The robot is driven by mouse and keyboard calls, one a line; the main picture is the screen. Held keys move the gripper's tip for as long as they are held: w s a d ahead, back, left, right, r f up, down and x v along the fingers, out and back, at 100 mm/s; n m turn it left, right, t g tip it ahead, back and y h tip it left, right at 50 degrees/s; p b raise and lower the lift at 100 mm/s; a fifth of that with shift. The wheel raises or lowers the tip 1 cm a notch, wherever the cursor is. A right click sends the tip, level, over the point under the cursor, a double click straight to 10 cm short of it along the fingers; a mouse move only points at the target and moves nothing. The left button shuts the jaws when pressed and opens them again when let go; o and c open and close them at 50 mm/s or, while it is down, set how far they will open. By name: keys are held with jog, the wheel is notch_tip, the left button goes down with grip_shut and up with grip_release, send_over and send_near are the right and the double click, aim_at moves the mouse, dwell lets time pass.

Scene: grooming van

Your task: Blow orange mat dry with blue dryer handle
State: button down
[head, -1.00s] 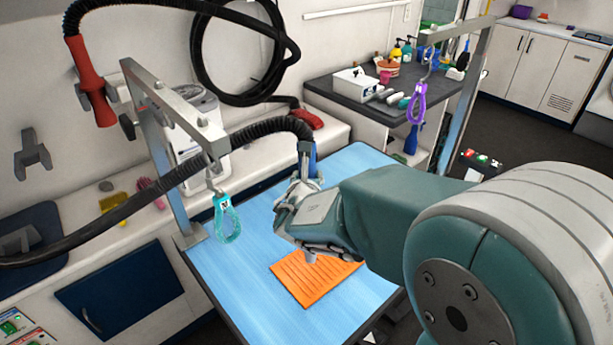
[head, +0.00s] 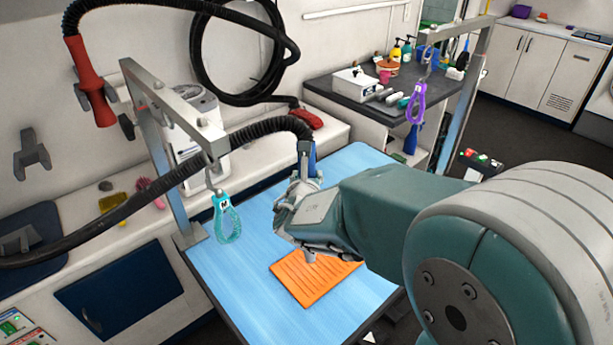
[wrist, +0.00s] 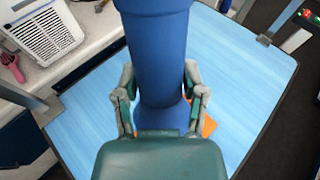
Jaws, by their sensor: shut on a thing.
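The orange mat (head: 318,279) lies flat on the blue grooming table (head: 235,275). My gripper (head: 309,257) is above the table and shut on the blue dryer handle (head: 311,158). A black corrugated hose runs from the handle's top to the left. In the wrist view the blue handle (wrist: 158,60) stands between my two fingers (wrist: 165,105). Only small orange edges of the mat (wrist: 208,127) show behind it. The handle's outlet end is hidden.
A metal arm frame (head: 150,150) with a hanging teal loop (head: 227,222) stands at the table's left. A second frame with a purple loop (head: 416,103) stands at the far right. A red dryer handle (head: 92,95) hangs on the wall. The black hose (head: 250,137) arches over the table.

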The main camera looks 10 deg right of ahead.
dwell(0.3)
jog(key=w+d, duration=0.4)
jog(key=d, duration=0.2)
jog(key=shift+d, duration=0.2)
dwell(0.3)
jog(key=shift+r, duration=0.1)
dwell(1.6)
jog(key=shift+w+a, duration=0.5)
jog(key=shift+w, duration=0.3)
jog(key=shift+w+a, duration=0.5)
jog(key=shift+w, duration=0.25)
jog(key=shift+w+a, duration=0.5)
jog(key=shift+w, duration=0.3)
